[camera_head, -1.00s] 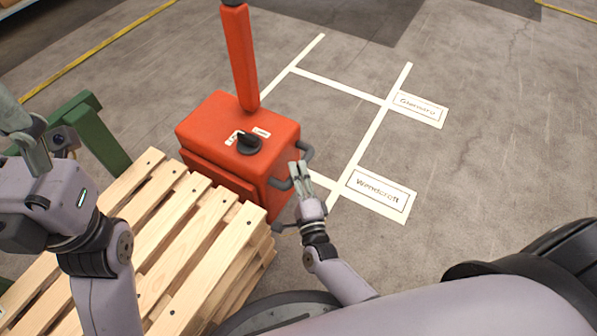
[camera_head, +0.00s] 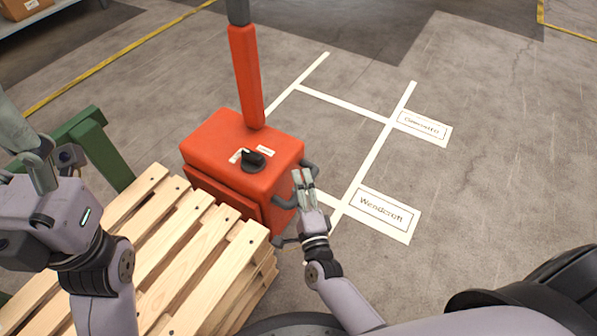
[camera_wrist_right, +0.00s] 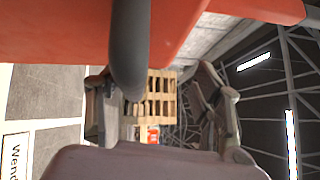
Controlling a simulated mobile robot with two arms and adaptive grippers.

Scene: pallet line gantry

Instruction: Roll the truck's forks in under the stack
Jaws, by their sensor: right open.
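The red-orange truck (camera_head: 228,150) stands upright beyond the stack of wooden pallets (camera_head: 185,255), close to its far edge in the head view. It has a red mast, a black knob (camera_head: 253,160) on top and grey handles (camera_head: 310,170) on its right side. Its forks are hidden. My right gripper (camera_head: 303,182) is open at the truck's handles. In the right wrist view a grey handle (camera_wrist_right: 129,50) reaches between its open fingers (camera_wrist_right: 160,105); contact is unclear. My left gripper (camera_head: 38,165) is raised over the left of the stack; its jaw state is unclear.
A green frame (camera_head: 95,145) stands left of the stack. White floor lines mark bays with "Wendcroft" (camera_head: 382,212) and "Glenworth"-like (camera_head: 423,126) labels. A shelf with a cardboard box (camera_head: 25,8) is at the top left. The floor to the right is clear.

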